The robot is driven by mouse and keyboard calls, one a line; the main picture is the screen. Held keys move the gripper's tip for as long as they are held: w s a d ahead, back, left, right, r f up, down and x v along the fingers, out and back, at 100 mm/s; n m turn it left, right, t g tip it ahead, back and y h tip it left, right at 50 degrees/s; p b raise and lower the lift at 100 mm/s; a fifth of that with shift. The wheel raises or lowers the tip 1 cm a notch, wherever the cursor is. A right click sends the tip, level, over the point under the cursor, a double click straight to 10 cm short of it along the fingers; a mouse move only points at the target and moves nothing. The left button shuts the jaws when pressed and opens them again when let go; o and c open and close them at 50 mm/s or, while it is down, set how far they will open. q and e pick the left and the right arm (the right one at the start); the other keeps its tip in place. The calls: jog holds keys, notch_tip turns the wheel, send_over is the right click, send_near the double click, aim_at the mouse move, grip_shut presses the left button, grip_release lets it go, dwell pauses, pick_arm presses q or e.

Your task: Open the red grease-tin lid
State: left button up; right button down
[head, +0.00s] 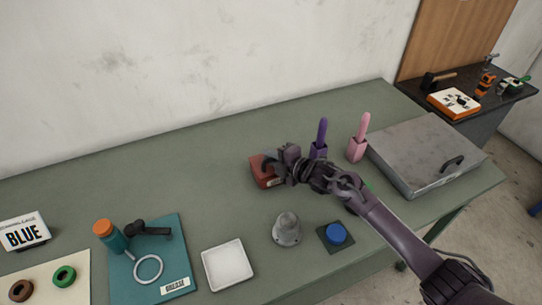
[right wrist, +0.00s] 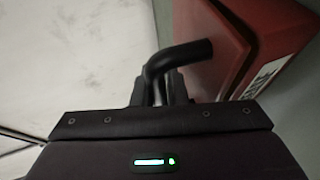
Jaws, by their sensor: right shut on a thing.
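The red grease tin (head: 262,175) stands on the green table, left of my right gripper in the head view. In the right wrist view the red tin (right wrist: 228,45) fills the upper right, with a pale printed label on one side. A bent black handle (right wrist: 180,55) sticks out from the tin's lid. My right gripper (right wrist: 160,88) is shut on this handle. In the head view my right gripper (head: 273,164) is at the tin's top right, and my arm hides part of the tin. How far the lid is raised I cannot tell. My left gripper is not in view.
A purple-handled tool (head: 321,140) and a pink-handled tool (head: 360,140) stand behind my right arm. A grey metal case (head: 420,150) is at the right. A grey dome (head: 287,229), blue button (head: 336,234) and white tray (head: 228,266) stand in front. The table behind the tin is clear.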

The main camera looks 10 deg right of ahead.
jog(key=shift+w+a+r+g+h+p, duration=0.1)
jog(key=shift+w+r+g+h+p, duration=0.25)
jog(key=shift+r+g+p, duration=0.25)
jog(key=shift+w+a+r+m+g+h, duration=0.1)
jog(key=shift+w+r+m+g+h, duration=0.3)
jog(key=shift+g, duration=0.2)
jog(key=shift+w+a+r+m+g+h, duration=0.2)
jog(key=shift+w+g+h, duration=0.1)
jog(key=shift+g, duration=0.35)
jog(key=shift+w+a+r+m+g+h, duration=0.1)
jog(key=shift+w+m+g+h, duration=0.15)
jog(key=shift+g, duration=0.4)
jog(key=shift+w, duration=0.1)
